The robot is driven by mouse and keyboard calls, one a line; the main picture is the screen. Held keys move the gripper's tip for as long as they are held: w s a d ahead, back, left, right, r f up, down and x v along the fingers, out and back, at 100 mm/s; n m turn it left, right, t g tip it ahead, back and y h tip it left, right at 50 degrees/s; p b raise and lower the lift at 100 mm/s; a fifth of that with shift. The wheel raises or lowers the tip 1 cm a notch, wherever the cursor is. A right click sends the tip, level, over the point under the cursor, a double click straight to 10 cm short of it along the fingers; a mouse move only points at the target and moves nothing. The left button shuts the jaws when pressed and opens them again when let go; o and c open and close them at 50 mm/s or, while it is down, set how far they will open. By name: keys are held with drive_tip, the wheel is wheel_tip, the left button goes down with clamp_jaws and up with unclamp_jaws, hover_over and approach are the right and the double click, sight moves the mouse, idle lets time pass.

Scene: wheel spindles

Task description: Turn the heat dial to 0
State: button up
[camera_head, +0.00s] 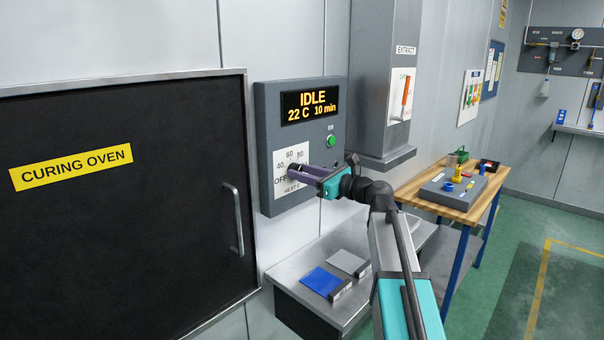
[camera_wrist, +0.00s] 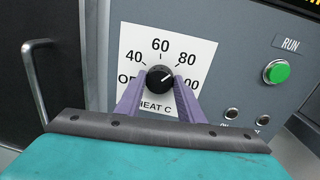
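The heat dial (camera_wrist: 160,77) is a round black knob with a white pointer mark, on a white scale plate (camera_wrist: 196,48) reading 40, 60, 80 and more. Its mark points up and right, roughly toward the 80-to-100 side. An OFF label sits at the lower left, partly covered in the wrist view. My gripper (camera_wrist: 160,82) has its two purple fingers on either side of the dial, their tips close against its edges. I cannot tell whether they press on it. In the head view my gripper (camera_head: 293,171) reaches the plate and hides the dial.
The control box (camera_head: 265,120) has a display (camera_head: 311,106) reading IDLE, 22 C, 10 min, and a green RUN button (camera_wrist: 277,71). The black oven door (camera_head: 110,240) with a handle (camera_head: 233,220) is at left. A shelf below holds blue (camera_head: 322,281) and grey (camera_head: 348,262) pieces.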

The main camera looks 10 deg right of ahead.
drive_tip(key=shift+c, duration=0.9)
drive_tip(key=shift+n+b, duration=0.3)
drive_tip(key=shift+n, duration=0.1)
drive_tip(key=shift+s+a+f+n+t+h+b, duration=0.15)
drive_tip(key=shift+n+h+b, duration=0.3)
drive_tip(key=shift+n+b, duration=3.8)
drive_tip(key=shift+a+n+t+h+b, duration=0.1)
drive_tip(key=shift+n+t+h+b, duration=0.25)
drive_tip(key=shift+n+b, duration=3.85)
drive_tip(key=shift+s+a+f+n+t+h+b, duration=0.1)
drive_tip(key=shift+n+h+b, duration=0.4)
drive_tip(key=shift+n+b, duration=3.75)
drive_tip(key=shift+n+p, duration=1.05)
drive_tip(key=shift+n, duration=0.05)
